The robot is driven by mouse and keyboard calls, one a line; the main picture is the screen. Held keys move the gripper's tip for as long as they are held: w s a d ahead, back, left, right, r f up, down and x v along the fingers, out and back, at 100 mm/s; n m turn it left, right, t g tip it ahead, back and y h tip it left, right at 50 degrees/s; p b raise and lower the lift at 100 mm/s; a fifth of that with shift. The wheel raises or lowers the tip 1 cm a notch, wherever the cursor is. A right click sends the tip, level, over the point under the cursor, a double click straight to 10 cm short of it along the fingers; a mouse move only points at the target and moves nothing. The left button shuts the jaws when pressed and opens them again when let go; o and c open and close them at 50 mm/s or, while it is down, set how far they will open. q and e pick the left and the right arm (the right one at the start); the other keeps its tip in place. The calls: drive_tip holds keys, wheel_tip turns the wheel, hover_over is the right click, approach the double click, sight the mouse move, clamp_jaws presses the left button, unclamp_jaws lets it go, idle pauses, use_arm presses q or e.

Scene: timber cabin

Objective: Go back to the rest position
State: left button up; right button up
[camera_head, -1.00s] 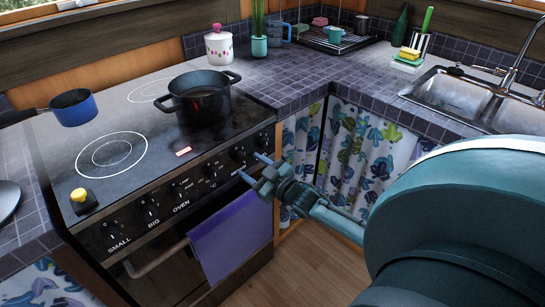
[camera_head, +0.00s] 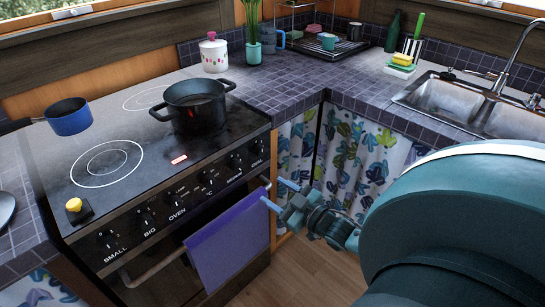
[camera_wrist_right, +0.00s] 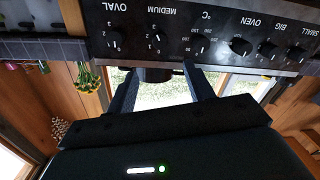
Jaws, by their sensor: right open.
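My right gripper (camera_head: 277,195) is open and empty in front of the stove, near the right end of the purple towel (camera_head: 228,242). In the right wrist view its two dark fingers (camera_wrist_right: 163,90) stand apart, with the stove's knob panel (camera_wrist_right: 215,35) beyond them, seen upside down. In the head view my large teal arm covers the lower right. My left gripper does not show.
The stove (camera_head: 150,155) bears a black pot (camera_head: 197,112), a blue saucepan (camera_head: 69,117) and a yellow-topped timer (camera_head: 76,209). The tiled counter (camera_head: 290,82) leads to the sink (camera_head: 450,100). Patterned curtains (camera_head: 355,155) hang below. Wooden floor (camera_head: 308,270) is clear.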

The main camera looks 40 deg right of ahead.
use_arm(q)
drive_tip(key=p, duration=0.2)
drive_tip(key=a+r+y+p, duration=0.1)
drive_tip(key=p, duration=0.1)
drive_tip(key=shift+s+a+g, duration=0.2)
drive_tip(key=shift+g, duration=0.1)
use_arm(e)
drive_tip(key=s+a+f+g, duration=0.1)
drive_tip(key=s+a+g, duration=0.1)
drive_tip(key=s+a, duration=0.2)
drive_tip(key=s+a+f+m+g, duration=0.1)
drive_tip(key=s+a, duration=0.4)
drive_tip(key=a, duration=0.6)
drive_tip(key=s+a+f+m+g+y, duration=0.1)
drive_tip(key=s+a+g, duration=0.3)
drive_tip(key=a, duration=0.4)
drive_tip(key=shift+s+f, duration=0.3)
